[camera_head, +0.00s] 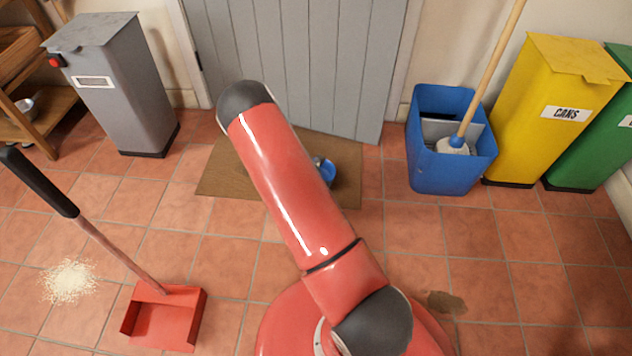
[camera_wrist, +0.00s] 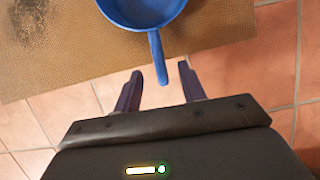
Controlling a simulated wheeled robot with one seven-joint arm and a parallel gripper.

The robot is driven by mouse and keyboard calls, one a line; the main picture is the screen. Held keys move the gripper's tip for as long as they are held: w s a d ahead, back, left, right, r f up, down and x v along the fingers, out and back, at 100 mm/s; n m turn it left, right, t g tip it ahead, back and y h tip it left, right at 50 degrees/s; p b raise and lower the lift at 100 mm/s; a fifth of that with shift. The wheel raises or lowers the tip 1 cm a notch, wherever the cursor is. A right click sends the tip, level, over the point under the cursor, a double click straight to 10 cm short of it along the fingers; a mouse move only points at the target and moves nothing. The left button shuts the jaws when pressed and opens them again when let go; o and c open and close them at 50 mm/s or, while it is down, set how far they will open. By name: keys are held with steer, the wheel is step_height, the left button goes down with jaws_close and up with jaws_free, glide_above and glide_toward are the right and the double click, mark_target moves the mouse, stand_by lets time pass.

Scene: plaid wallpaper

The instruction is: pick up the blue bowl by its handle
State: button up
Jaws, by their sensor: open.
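The blue bowl (camera_wrist: 140,10) sits on a brown doormat in the wrist view, cut off by the top edge. Its straight blue handle (camera_wrist: 157,58) points down the picture toward my gripper. My gripper (camera_wrist: 161,70) is open and empty.
The doormat (camera_head: 225,178) lies before a grey plank door (camera_head: 300,50). A blue bucket bin (camera_head: 450,170) with a mop stands to the right, beside a yellow bin (camera_head: 540,120). A red dustpan (camera_head: 162,318) and spilled grains (camera_head: 69,281) are at left.

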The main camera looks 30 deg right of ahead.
steer(key=b+x, duration=0.1)
steer(key=x, duration=0.4)
steer(key=shift+f, duration=0.45)
jaws_close()
